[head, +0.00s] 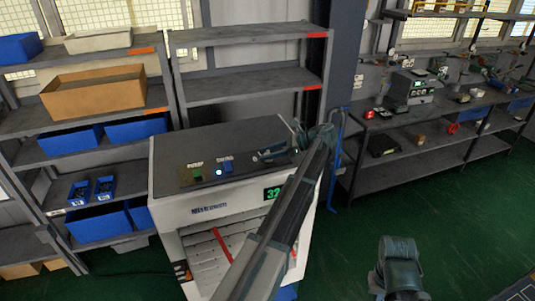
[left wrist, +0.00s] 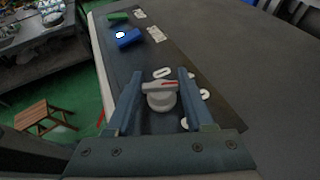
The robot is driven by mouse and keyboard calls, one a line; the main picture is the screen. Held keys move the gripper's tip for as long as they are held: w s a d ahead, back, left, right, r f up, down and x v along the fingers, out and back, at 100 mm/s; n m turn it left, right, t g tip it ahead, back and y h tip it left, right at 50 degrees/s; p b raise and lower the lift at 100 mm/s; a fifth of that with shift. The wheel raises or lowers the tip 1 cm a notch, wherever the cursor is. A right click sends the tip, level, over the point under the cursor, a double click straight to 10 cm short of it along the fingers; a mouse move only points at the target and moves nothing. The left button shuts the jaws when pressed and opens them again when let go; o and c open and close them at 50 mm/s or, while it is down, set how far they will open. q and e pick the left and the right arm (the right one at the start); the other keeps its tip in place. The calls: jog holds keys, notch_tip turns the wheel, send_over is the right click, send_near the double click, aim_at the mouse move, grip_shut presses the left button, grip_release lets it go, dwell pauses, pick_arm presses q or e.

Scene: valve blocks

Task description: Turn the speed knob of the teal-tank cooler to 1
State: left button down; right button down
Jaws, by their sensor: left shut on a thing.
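The cooler (head: 215,235) is a white cabinet with a dark top panel and a green-digit display (head: 272,193). Its round grey-white speed knob (left wrist: 161,98) has a red pointer line on its grip bar, pointing right in the left wrist view. Small white labels (left wrist: 162,73) surround it; I cannot read their numbers. My left gripper (head: 268,154) is over the panel, its two fingers (left wrist: 160,86) either side of the knob, shut on it. The knob is not clear in the head view. No teal tank shows clearly. Part of my right arm shows at lower right; its fingers do not.
A green button (head: 196,169) and a lit blue one (head: 224,165) sit on the panel left of the gripper. Shelves with blue bins (head: 70,143) stand at left, empty grey shelves (head: 250,82) behind. A workbench (head: 440,110) stands at right. Green floor lies between.

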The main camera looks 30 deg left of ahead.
pick_arm(q)
jog(key=shift+c, duration=1.4)
grip_release()
pick_arm(e)
jog(key=shift+r, duration=0.1)
